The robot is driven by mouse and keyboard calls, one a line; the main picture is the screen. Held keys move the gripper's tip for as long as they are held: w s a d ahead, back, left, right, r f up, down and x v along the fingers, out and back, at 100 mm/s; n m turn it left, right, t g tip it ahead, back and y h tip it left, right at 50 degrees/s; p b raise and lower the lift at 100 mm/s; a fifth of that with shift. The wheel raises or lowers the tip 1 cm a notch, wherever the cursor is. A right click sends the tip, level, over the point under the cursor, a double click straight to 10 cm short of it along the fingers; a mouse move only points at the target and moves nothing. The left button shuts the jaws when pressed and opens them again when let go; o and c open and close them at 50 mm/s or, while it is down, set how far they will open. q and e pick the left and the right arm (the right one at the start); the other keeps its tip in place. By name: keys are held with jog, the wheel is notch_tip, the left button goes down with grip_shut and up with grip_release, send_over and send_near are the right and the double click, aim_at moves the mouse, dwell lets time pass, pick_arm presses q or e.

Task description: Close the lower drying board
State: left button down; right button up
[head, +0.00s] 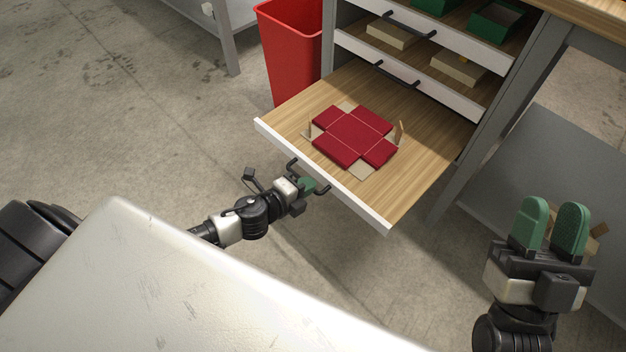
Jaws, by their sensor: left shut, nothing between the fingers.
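The lower drying board (440,165) is a wooden shelf with a white front edge, pulled far out of the grey rack. A red unfolded box wrap with beige board (352,136) lies on it. Its dark handle (324,188) is on the front edge. My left gripper (307,184) is at this handle with green fingers shut and nothing held; whether it touches the handle I cannot tell. My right gripper (555,228) is at the lower right, away from the board, fingers upward with a narrow gap between them, empty.
A red bin (290,45) stands left of the rack. A pale surface (200,290) fills the lower left. A grey panel (545,165) is at right. Floor in front of the board is clear.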

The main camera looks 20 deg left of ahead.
pick_arm(q)
jog(key=shift+w+d, duration=0.2)
jog(key=shift+w, duration=0.35)
jog(key=shift+w+d, duration=0.2)
jog(key=shift+w, duration=0.35)
pick_arm(e)
jog(key=shift+s+r, duration=0.2)
jog(key=shift+s, duration=0.05)
